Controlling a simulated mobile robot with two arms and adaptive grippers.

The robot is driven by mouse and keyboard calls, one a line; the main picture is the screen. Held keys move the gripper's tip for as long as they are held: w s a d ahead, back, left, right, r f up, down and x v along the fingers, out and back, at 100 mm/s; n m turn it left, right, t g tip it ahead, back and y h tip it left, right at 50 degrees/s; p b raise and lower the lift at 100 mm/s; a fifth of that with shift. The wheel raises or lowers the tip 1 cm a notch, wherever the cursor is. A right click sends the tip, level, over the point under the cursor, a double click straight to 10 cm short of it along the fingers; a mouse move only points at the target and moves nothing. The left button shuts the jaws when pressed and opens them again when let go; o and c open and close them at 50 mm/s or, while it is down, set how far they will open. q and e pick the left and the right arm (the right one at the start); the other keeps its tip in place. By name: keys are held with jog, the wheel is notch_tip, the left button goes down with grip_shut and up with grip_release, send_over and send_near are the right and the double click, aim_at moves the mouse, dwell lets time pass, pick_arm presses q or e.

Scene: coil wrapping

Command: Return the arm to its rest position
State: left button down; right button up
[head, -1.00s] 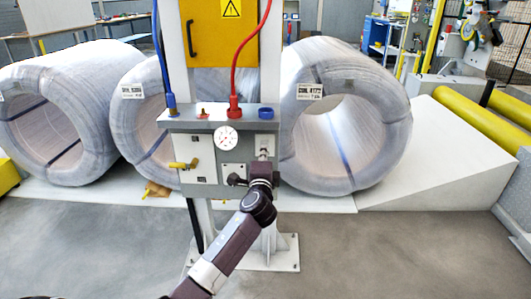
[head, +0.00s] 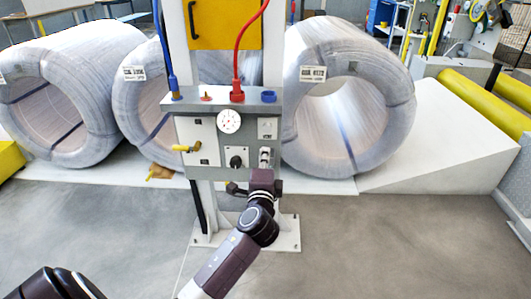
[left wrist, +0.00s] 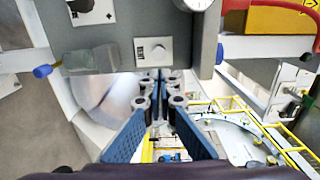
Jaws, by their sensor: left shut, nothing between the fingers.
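My left gripper (head: 263,174) is in front of the lower right part of the grey control panel (head: 225,103). In the left wrist view, the two blue fingers (left wrist: 158,88) are together at their tips with nothing between them. They appear just past the lower edge of the panel, which also shows there (left wrist: 120,60). My left arm (head: 230,262) reaches up from the bottom of the head view. In the head view the fingers are mostly hidden behind the wrist. My right gripper is not in view.
The panel's post stands on a white base plate (head: 290,240). It carries a gauge (head: 229,121), a yellow-handled valve (head: 186,148), a red hose (head: 238,60) and a blue hose (head: 163,50). Wrapped coils (head: 392,120) stand behind. The grey floor (head: 400,250) at right is clear.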

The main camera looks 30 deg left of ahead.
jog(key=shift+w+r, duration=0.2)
